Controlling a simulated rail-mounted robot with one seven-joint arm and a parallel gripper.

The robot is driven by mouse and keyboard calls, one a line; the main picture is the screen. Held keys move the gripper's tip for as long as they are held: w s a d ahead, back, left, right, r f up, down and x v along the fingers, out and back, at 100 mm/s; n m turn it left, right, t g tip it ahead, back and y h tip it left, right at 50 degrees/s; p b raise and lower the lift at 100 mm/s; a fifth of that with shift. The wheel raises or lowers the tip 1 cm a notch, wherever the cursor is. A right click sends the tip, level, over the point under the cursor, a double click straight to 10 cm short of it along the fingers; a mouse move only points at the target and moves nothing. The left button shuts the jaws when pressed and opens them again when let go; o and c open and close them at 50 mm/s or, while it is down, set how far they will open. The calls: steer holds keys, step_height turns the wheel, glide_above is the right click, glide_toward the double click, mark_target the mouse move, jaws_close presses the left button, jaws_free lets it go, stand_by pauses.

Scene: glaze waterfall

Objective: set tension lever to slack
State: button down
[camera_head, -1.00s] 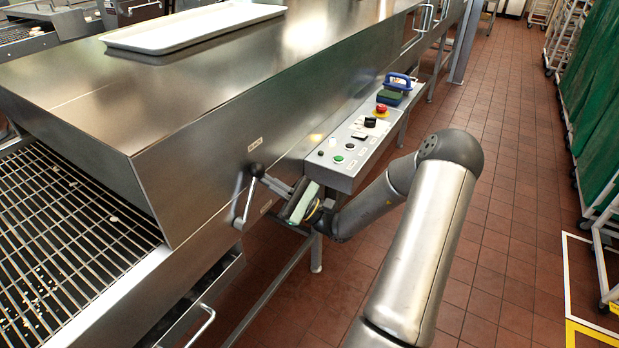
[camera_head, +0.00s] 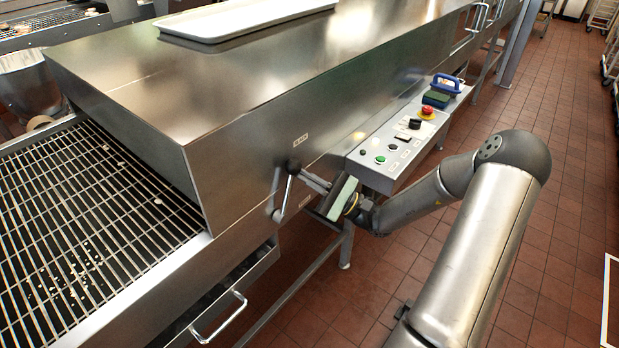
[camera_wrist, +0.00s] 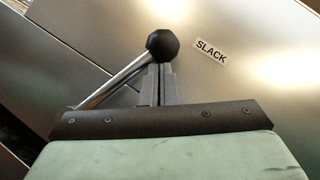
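The tension lever is a bright metal rod (camera_head: 286,193) with a black ball knob (camera_head: 293,165), on the side of the steel machine. It stands steeply up from its pivot, with the knob just below a small white label (camera_head: 300,139). In the wrist view that label (camera_wrist: 211,51) reads SLACK, up and right of the knob (camera_wrist: 163,44). My gripper (camera_head: 324,186) is right of the knob. In the wrist view its two slim fingers (camera_wrist: 160,72) are together, their tips at the knob's lower edge. The knob is not between them; whether they touch it is unclear.
A control panel (camera_head: 378,172) with buttons and a red stop knob (camera_head: 427,112) juts out right of the lever, close above my wrist. A drawer handle (camera_head: 222,318) sticks out below left. The tiled floor (camera_head: 560,220) is open at right.

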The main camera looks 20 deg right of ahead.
steer(key=w+f+b+v, duration=0.2)
steer(key=v, duration=1.1)
steer(key=s+a+r+n+g+h+p, duration=0.3)
steer(key=s+a+n+g, duration=0.2)
steer(key=a+g, duration=0.35)
steer(key=s+a+r+n+g+h+p, duration=0.2)
steer(key=s+a+r+n+g+h, duration=0.15)
steer(key=s+a+n+g, duration=0.35)
steer(key=s+r+n+t+h+p, duration=0.2)
steer(key=s+r+n+h+p, duration=0.2)
steer(key=r+h, duration=0.5)
steer(key=s+h+p, duration=0.2)
steer(key=s+h, duration=0.1)
steer(key=shift+s+n+h, duration=0.3)
steer(key=shift+s+h, duration=0.05)
steer(key=shift+a, duration=0.2)
